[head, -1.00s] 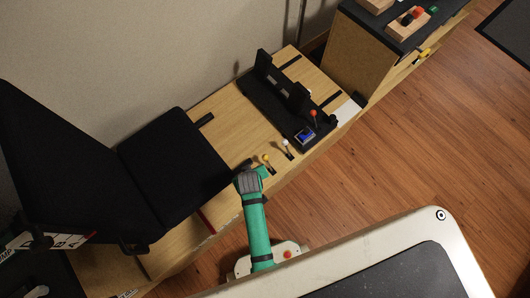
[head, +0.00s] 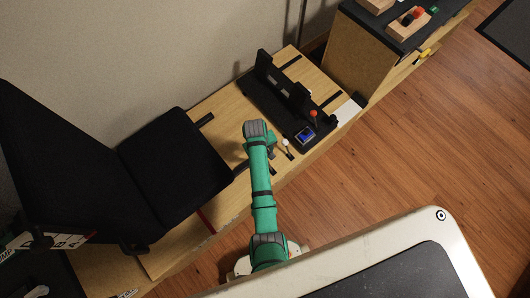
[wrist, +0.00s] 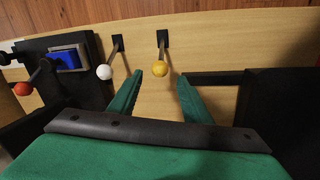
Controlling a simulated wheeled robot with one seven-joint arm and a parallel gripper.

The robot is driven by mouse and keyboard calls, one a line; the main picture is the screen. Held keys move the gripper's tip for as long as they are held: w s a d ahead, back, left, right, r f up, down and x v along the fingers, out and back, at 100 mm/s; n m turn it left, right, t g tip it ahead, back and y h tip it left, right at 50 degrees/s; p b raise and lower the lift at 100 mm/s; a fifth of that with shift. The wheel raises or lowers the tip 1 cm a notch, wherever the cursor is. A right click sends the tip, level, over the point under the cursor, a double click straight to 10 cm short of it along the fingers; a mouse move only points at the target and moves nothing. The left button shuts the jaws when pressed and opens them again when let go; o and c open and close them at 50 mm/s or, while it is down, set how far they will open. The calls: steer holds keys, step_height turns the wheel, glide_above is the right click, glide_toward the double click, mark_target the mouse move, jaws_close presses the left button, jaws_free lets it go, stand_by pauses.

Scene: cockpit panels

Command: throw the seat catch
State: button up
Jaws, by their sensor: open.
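A lever with a yellow ball knob (wrist: 160,69) stands on the wooden bench beside the black seat (head: 175,150). A second lever with a white knob (wrist: 105,72) stands to its left in the wrist view; it also shows in the head view (head: 285,142). I cannot tell which lever is the seat catch. My gripper (wrist: 160,76) is open, its two green fingers pointing at the yellow knob. The knob appears between or just beyond the fingertips, with no clear contact. In the head view my arm hides the yellow knob.
A dark-topped cabinet (head: 355,60) is farther right. The wood floor (head: 400,150) in front is clear.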

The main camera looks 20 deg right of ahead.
steer(key=f, duration=0.5)
steer(key=shift+d+f, duration=0.35)
jaws_close()
